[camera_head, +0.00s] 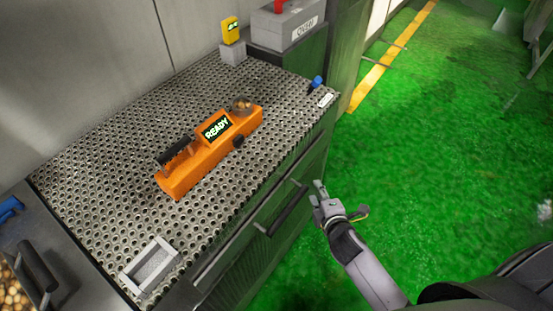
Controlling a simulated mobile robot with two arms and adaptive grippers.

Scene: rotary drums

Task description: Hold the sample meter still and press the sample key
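The orange sample meter (195,168) lies on the perforated metal bench top. Its tilted screen (216,127) reads READY. A black grip (174,150) is at its left end, and a round cup with brown contents (242,103) is at its right end. A small black knob (238,141) sticks out of its near side; I cannot tell whether this is the sample key. My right gripper (320,191) is to the right of the bench's front edge, apart from the meter and touching nothing. Its finger opening is unclear. My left gripper is out of view.
The perforated bench (110,165) has free room around the meter. A grey rectangular frame (150,266) lies at its near corner. A yellow device (230,30) on a grey block and a grey labelled box (288,24) stand behind. A drawer handle (287,210) projects from the front.

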